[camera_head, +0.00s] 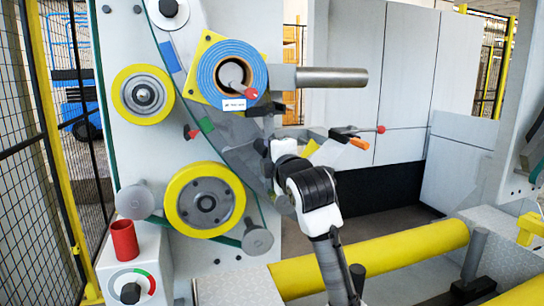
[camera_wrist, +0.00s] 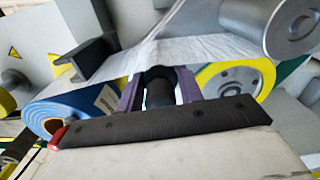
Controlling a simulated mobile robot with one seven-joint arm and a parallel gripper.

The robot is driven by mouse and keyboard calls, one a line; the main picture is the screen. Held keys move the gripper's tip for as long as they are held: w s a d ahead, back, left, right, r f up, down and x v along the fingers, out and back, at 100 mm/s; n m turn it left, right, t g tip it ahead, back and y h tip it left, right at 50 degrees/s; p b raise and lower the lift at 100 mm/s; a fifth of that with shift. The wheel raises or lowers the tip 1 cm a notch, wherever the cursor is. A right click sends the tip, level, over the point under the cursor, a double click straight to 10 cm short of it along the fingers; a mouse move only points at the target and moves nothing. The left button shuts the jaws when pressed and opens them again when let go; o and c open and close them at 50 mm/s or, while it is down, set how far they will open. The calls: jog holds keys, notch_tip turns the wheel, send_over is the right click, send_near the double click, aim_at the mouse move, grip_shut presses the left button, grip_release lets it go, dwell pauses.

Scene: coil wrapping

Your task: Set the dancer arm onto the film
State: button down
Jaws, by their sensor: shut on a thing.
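My gripper (camera_wrist: 159,92) shows in the wrist view with its purple fingers closed on a dark round part, which looks like the grip of the dancer arm (camera_wrist: 159,94). The rest of that arm is mostly hidden. Grey translucent film (camera_wrist: 165,52) passes just beyond the fingers, between a blue film roll (camera_wrist: 72,112) and a yellow roller (camera_wrist: 234,76). I cannot tell whether the held part touches the film. In the head view my gripper (camera_head: 264,146) is in front of the film (camera_head: 232,142), below and right of the blue roll (camera_head: 212,72).
A yellow roller (camera_head: 205,200) sits lower left and another (camera_head: 143,95) upper left. A grey metal bar (camera_head: 332,77) juts out right of the blue roll. A red-knobbed rod (camera_head: 380,129) lies right of my gripper. A yellow rail (camera_head: 380,257) runs below.

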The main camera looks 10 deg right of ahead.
jog(key=c, duration=1.2)
grip_release()
jog(key=shift+o, duration=0.2)
jog(key=s+d+b, duration=0.2)
jog(key=s, duration=1.1)
jog(key=shift+s+d+b, duration=0.3)
jog(key=shift+s+b, duration=0.05)
